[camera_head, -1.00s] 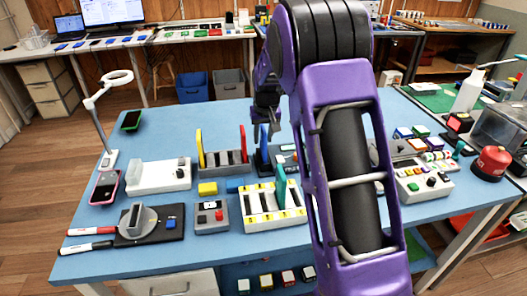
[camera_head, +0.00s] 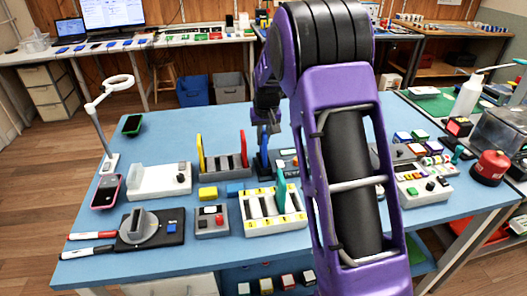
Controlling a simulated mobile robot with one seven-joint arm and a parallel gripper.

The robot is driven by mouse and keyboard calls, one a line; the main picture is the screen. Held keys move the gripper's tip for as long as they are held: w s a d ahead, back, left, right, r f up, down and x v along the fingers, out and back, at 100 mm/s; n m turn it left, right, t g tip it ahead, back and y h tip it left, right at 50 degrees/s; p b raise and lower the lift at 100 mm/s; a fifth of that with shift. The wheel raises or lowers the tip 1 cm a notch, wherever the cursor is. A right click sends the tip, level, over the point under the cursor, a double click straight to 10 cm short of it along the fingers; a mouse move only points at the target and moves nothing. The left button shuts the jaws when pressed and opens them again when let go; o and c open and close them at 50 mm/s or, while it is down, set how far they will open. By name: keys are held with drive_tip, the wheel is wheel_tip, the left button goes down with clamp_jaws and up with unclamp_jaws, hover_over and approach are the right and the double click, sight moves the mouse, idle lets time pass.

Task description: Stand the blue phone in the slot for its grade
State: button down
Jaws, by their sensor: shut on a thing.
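The blue phone (camera_head: 262,148) stands upright on edge at a dark holder (camera_head: 266,172), just right of the grey slotted rack (camera_head: 226,166). My gripper (camera_head: 267,129) is at its top edge, shut on it; the fingertips are small and partly hidden by my arm. A white slotted rack (camera_head: 249,224) with yellow labels stands nearer the front, with a teal upright piece (camera_head: 281,190) at its right part. I cannot read its labels or tell the blue phone's grade.
A yellow upright (camera_head: 200,150) and a red upright (camera_head: 243,145) stand at the grey rack. A yellow block (camera_head: 208,193), a grey button box (camera_head: 211,221) and a dial unit (camera_head: 150,228) are to the left. My arm hides the table's right middle.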

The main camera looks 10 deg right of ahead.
drive_tip(key=shift+r+p, duration=1)
drive_tip(key=shift+r, duration=0.8)
